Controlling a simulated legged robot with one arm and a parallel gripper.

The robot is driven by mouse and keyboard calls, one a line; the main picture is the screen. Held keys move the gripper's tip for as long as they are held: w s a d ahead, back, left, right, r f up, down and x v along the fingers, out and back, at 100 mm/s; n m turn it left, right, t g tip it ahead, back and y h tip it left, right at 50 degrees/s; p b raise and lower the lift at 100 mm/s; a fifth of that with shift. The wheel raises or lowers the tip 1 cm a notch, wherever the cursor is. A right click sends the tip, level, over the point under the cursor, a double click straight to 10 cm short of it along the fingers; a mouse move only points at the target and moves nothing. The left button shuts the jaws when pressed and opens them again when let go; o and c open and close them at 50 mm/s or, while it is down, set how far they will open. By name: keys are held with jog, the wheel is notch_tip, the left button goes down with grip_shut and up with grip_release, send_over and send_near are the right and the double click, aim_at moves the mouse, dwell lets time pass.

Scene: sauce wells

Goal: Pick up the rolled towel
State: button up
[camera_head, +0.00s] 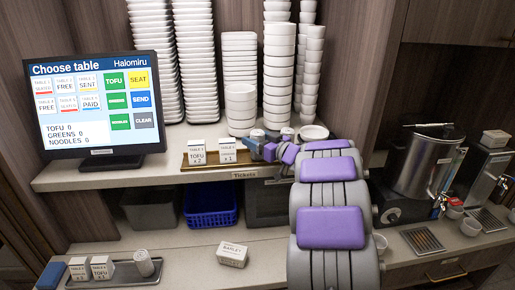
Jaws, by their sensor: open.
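A rolled towel (144,262), off-white and small, sits at the right part of a dark grey tray (120,280) on the lower counter at front left. My purple and grey arm reaches from the bottom centre up to the upper shelf. My gripper (258,143) is small at its far end, beside the order cards and in front of the stacked bowls. It is open, with no towel in it. It is up, behind and right of the towel, well apart from it. The fingertips are too small to see clearly.
Two order cards (102,268) and a blue block (50,275) stand left of the towel. A labelled box (232,254) lies right of the tray. A blue basket (210,205) is under the shelf edge (110,180). A screen (98,105) stands above. Counter between tray and box is clear.

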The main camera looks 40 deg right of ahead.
jog(key=c, duration=0.7)
jog(key=shift+r, duration=0.1)
jog(key=shift+c, duration=0.2)
